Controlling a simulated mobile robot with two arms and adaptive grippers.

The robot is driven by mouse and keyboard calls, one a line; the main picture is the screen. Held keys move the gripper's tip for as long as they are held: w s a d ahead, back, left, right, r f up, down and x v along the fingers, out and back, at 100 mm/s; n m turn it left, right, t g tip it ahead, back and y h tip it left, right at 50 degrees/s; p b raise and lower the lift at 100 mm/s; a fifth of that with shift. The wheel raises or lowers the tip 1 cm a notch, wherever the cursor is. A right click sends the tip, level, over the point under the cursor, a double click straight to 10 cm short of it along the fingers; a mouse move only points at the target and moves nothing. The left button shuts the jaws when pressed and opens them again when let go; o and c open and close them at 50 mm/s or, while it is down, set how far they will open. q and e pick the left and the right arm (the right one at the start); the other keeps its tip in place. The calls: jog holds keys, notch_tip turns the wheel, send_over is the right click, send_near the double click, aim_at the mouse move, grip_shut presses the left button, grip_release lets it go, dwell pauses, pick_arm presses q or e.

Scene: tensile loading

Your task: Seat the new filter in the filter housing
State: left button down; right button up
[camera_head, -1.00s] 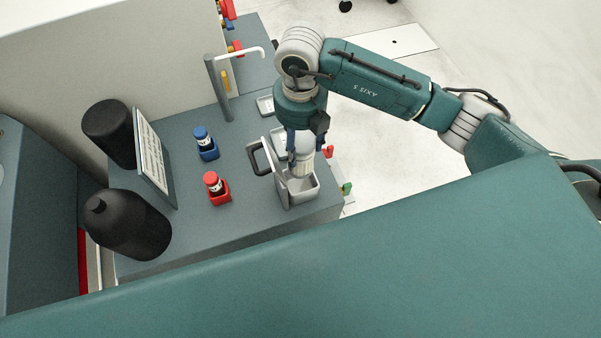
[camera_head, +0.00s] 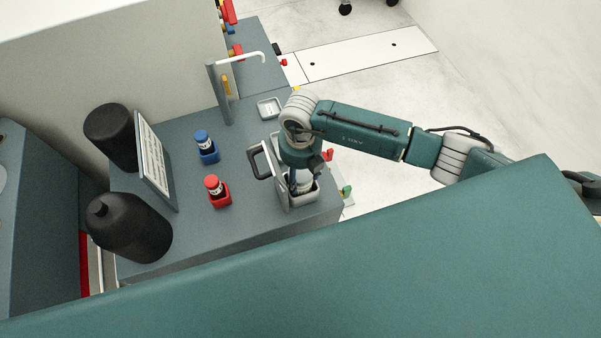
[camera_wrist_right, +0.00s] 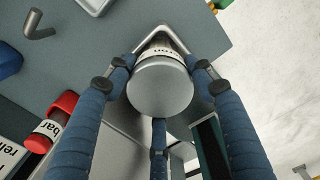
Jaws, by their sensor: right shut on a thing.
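The new filter (camera_wrist_right: 160,84) is a pale grey cylinder with a printed label, seen end-on in the right wrist view. My right gripper (camera_head: 300,181) is shut on it, with blue fingers around its sides. The filter housing (camera_head: 299,202) is a grey open-topped box near the table's right edge, with its panel and dark handle (camera_head: 257,162) standing up on the left. The filter's lower part is inside the housing opening; the housing rim (camera_wrist_right: 138,47) shows around it in the wrist view. Whether it touches the bottom is hidden. My left gripper is not in view.
A red-capped bottle (camera_head: 213,187) and a blue-capped bottle (camera_head: 202,142) stand in holders to the left. A small grey tray (camera_head: 269,107) and a tap-like post (camera_head: 218,90) are behind. Two black vessels (camera_head: 128,228) and a sign (camera_head: 154,163) stand at far left.

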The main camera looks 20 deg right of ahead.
jog(key=shift+f, duration=0.1)
jog(key=o, duration=1.4)
jog(key=shift+c, duration=0.2)
jog(key=shift+r, duration=0.65)
notch_tip(320, 180, up, 11)
jog(key=b, duration=0.1)
jog(key=shift+s, duration=0.1)
